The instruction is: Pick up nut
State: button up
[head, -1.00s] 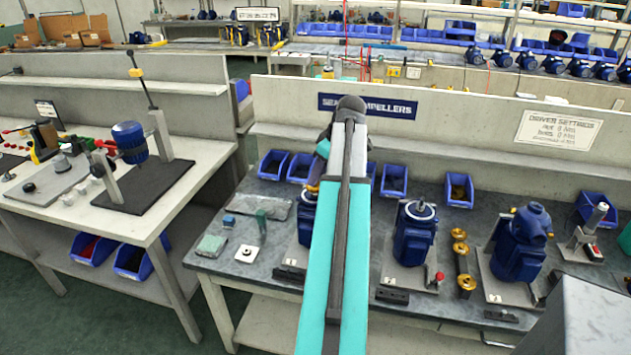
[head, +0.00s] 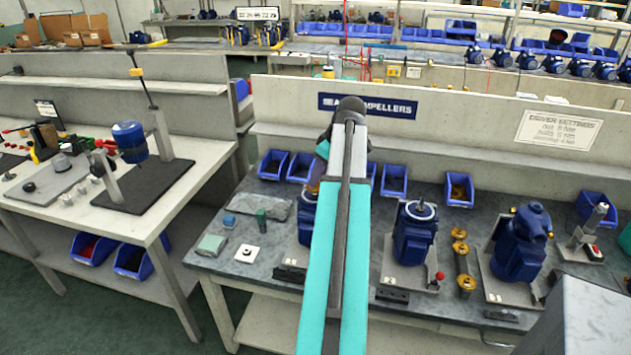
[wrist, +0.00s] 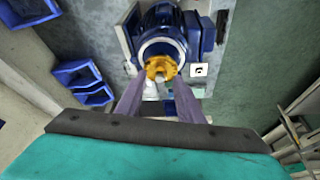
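I cannot make out a separate nut for certain in any view. In the wrist view, a brass toothed part (wrist: 161,68) sits at the mouth of a blue pump (wrist: 165,32). My gripper (wrist: 160,80) has its two purple-grey fingers apart, with the tips on either side of the brass part's lower edge. I cannot tell whether they touch it. A small whitish piece (wrist: 151,87) shows between the fingers, below the brass part.
Blue bins (head: 394,180) line the back panel. Blue bins (wrist: 85,80) also show in the wrist view.

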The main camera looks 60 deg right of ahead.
grip_shut()
dwell(0.5)
jog(key=shift+r+b, duration=0.65)
jog(key=shift+r, duration=1.35)
jog(key=s+a+b, duration=0.1)
jog(key=s+a, duration=0.2)
jog(key=s, duration=0.4)
jog(key=s+a+r+b, duration=0.1)
jog(key=s+a+b, duration=0.1)
jog(key=s+a, duration=0.2)
jog(key=s, duration=0.3)
jog(key=shift+a+r, duration=0.25)
jog(key=shift+r, duration=0.1)
jog(key=shift+r+p, duration=2.5)
jog(key=shift+r, duration=0.4)
